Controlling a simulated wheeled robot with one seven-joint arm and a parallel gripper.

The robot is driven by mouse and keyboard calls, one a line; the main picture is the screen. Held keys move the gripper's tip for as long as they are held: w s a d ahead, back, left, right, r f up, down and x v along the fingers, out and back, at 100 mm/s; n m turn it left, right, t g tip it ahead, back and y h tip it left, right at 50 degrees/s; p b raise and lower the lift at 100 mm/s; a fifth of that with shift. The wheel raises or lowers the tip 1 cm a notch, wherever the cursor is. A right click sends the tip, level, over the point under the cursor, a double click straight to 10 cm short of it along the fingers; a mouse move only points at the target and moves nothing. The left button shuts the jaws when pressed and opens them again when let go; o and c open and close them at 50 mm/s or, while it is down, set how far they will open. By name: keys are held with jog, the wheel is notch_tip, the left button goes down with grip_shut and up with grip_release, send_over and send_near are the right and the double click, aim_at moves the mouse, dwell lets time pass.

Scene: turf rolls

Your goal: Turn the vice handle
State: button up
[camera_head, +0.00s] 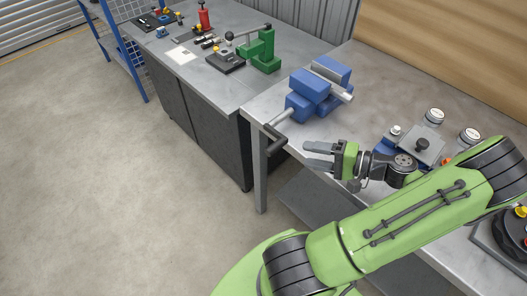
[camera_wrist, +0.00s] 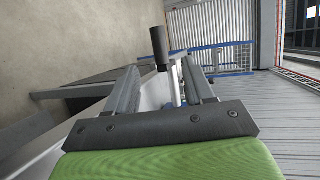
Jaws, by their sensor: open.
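The blue vice (camera_head: 311,98) is fixed on the grey workbench near its left edge in the head view. Its handle (camera_head: 275,138) is a dark bar at the end of a grey screw, sticking out past the bench edge. My gripper (camera_head: 317,155) is open, to the right of the handle and apart from it, fingers pointing left. In the wrist view the dark grip of the handle (camera_wrist: 158,48) stands beyond the fingertips, and a light metal rod shows between the fingers. My open gripper (camera_wrist: 161,68) has nothing clamped. The vice body is not clear in the wrist view.
The workbench (camera_head: 365,75) also carries a grey and blue device (camera_head: 420,148) with gauges (camera_head: 434,116) right of my wrist. The floor (camera_head: 120,180) at left is free.

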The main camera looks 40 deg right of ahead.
jog(key=b+x, duration=0.2)
jog(key=x, duration=1.1)
jog(key=shift+w+f, duration=0.2)
jog(key=shift+f, duration=0.05)
jog(key=shift+a, duration=0.1)
jog(key=shift+c, duration=0.3)
grip_shut()
